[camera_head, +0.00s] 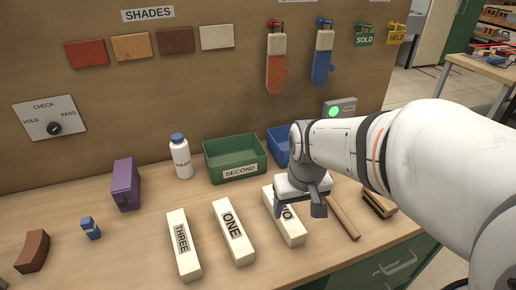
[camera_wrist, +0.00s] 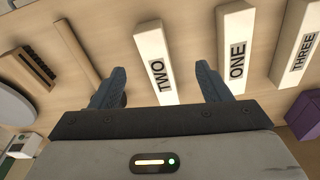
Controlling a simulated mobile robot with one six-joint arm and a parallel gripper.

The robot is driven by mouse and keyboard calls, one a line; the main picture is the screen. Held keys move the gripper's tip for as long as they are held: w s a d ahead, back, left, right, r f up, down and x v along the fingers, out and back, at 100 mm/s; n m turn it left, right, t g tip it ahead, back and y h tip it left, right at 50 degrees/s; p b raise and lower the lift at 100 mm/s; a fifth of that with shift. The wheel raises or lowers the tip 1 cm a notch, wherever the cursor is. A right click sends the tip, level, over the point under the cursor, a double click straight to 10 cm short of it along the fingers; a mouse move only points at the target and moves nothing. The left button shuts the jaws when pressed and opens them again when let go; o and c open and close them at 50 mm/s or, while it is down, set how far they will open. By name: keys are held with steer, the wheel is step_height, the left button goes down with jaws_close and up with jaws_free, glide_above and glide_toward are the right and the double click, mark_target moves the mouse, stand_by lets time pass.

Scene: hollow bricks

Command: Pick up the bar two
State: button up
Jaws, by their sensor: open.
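In the wrist view bar two (camera_wrist: 153,45) shows between the two blue fingertips of my gripper (camera_wrist: 160,80), which are spread apart. No contact with the bar is visible. Bar ONE (camera_head: 234,232) lies to the left of bar two, and bar THREE (camera_head: 184,246) lies further left.
A green SECOND bin (camera_head: 207,164) and a blue bin (camera_head: 276,145) stand behind the bars. A white bottle (camera_head: 181,158) and a purple box (camera_head: 125,185) stand at the left. A wooden stick (camera_head: 343,219) and a brush (camera_head: 379,202) lie to the right of bar two.

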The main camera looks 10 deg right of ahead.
steer(key=shift+n+g, duration=0.9)
steer(key=w+f+p, duration=0.1)
steer(key=w+f, duration=0.1)
steer(key=w, duration=0.1)
steer(key=w+f, duration=0.2)
steer(key=w, duration=0.1)
steer(key=w+f+p, duration=0.1)
steer(key=w+f, duration=0.1)
steer(key=w, duration=0.2)
steer(key=shift+p, duration=0.3)
steer(key=shift+w+f, duration=0.15)
steer(key=shift+f, duration=0.5)
step_height(320, 180, down, 7)
steer(key=shift+p, duration=0.45)
jaws_close()
